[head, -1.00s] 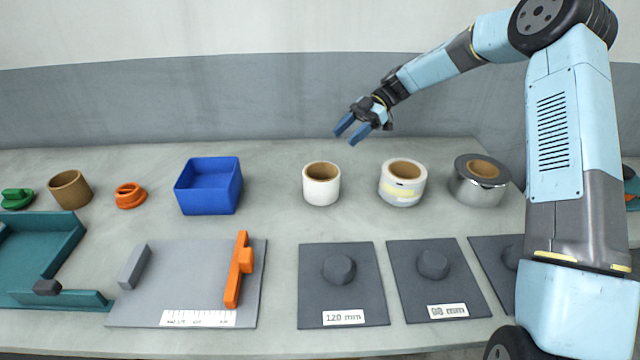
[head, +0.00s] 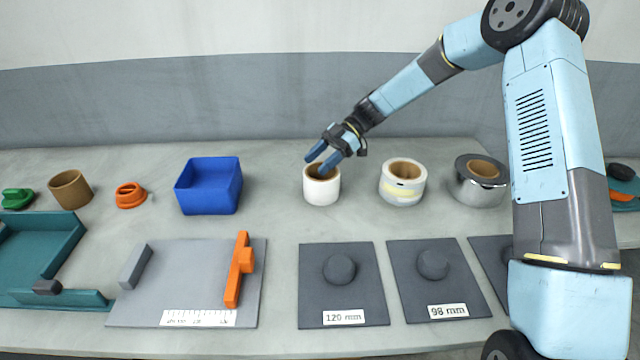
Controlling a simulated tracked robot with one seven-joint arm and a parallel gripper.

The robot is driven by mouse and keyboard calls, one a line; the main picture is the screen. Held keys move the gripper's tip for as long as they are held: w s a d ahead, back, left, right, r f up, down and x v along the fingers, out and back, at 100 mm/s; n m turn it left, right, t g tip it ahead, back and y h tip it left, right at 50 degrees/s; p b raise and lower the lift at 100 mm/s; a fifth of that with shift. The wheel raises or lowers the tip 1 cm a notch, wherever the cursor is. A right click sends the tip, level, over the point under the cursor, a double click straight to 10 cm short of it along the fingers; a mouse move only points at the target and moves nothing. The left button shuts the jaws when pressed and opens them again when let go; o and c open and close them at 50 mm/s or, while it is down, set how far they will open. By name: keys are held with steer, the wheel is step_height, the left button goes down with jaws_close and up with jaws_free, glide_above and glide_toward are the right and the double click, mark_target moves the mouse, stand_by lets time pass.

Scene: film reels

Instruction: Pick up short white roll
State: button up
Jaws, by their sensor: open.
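The short white roll (head: 321,190) stands upright on the bench, in the middle of the head view, with a brown core. My gripper (head: 319,163) is open, its two blue fingers pointing down and left at the top of this roll. The fingers overlap the roll's upper rim in the picture and hide part of its core. I cannot tell whether they touch it. Nothing is held between the fingers.
A white roll with a yellow band (head: 402,190) and a silver roll (head: 483,187) stand to the right. A blue bin (head: 209,187) is on the left. Dark plates with round pegs, labelled 120 mm (head: 343,300) and 98 mm (head: 452,290), lie in front.

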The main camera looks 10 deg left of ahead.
steer(key=shift+x, duration=1.25)
jaws_close()
